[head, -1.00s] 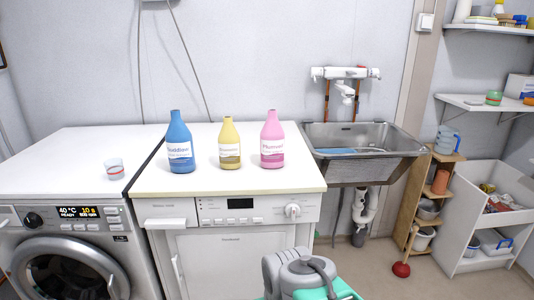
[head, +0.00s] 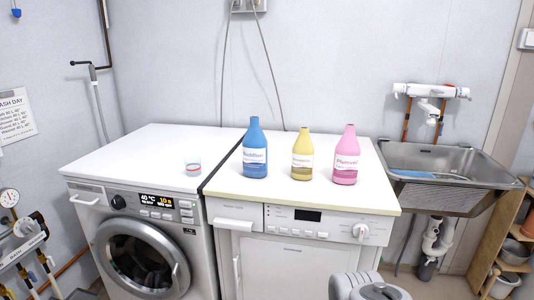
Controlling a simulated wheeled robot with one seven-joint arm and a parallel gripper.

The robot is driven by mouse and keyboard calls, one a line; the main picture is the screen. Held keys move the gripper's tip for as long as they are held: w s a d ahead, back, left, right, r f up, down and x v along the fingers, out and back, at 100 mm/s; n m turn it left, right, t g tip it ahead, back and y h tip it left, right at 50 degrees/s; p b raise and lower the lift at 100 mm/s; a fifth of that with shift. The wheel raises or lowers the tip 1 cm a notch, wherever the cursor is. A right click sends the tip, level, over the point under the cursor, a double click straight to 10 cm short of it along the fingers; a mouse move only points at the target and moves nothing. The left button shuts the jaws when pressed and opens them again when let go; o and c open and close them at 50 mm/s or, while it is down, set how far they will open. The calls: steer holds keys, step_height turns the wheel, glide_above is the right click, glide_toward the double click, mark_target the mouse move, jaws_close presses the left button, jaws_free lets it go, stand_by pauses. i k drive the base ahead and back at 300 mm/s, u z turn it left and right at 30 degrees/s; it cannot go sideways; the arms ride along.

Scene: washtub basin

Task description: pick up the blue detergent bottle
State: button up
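The blue detergent bottle (head: 255,150) stands upright on the white top of the right-hand machine (head: 270,190), near that top's left edge. A yellow bottle (head: 302,157) and a pink bottle (head: 346,158) stand upright to its right, with small gaps between them. Part of my arm shows at the bottom edge, in front of the right-hand machine and well short of the bottles. My gripper's fingers are not in view.
A small clear cup with a red band (head: 193,167) stands on the washing machine (head: 130,160), left of the blue bottle. A metal sink (head: 450,165) is at the right. Shelving (head: 497,240) stands beyond it. Pipes and a gauge (head: 9,198) are at the far left.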

mark_target(255, 144)
steer(key=u, duration=0.85)
steer(key=i, duration=0.85)
steer(key=u, duration=1.35)
